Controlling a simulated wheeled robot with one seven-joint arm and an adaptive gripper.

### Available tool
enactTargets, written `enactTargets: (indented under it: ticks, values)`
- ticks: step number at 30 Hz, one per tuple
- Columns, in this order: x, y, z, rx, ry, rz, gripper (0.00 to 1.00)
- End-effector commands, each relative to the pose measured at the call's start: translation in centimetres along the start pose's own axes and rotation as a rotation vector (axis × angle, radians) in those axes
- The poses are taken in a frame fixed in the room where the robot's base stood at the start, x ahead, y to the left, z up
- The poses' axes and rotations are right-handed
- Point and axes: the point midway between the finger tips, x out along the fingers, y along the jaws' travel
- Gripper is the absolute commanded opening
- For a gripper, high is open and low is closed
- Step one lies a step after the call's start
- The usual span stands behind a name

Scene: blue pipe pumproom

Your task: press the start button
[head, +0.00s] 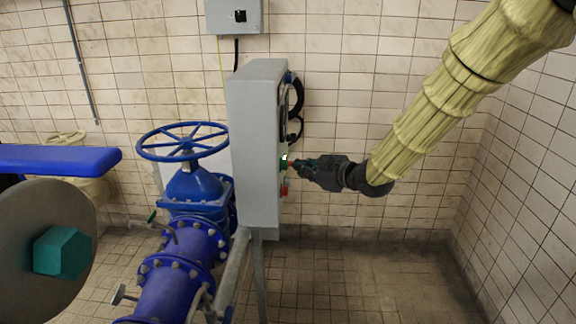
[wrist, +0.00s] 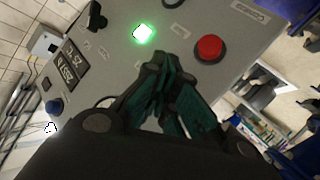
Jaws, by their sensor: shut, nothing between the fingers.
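A grey control box (head: 257,150) stands on legs, its button face turned to the right in the head view. In the wrist view a green button (wrist: 143,32) glows brightly on that face; its label is too small to read. A green glow (head: 284,158) also shows at the box's edge in the head view. My gripper (head: 292,164) is shut and empty, its tips at the box face. In the wrist view my gripper's tips (wrist: 163,55) appear just below and right of the green button. I cannot tell whether they touch the panel.
A red mushroom button (wrist: 209,48) sits right of the fingertips. A black knob (wrist: 97,17), a display (wrist: 68,66) and a blue button (wrist: 54,107) share the panel. A blue valve wheel (head: 183,142) stands left of the box. Floor right of it is clear.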

Motion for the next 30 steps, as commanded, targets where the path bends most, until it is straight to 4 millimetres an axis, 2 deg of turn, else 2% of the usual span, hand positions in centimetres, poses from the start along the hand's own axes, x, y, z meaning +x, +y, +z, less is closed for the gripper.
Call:
enactTargets:
  ticks: [15,30]
  values:
    - [-2.7,2.0,1.9,0.001,-0.001,0.000,0.00]
    - [-3.1,2.2,2.3,0.001,0.000,0.000,0.00]
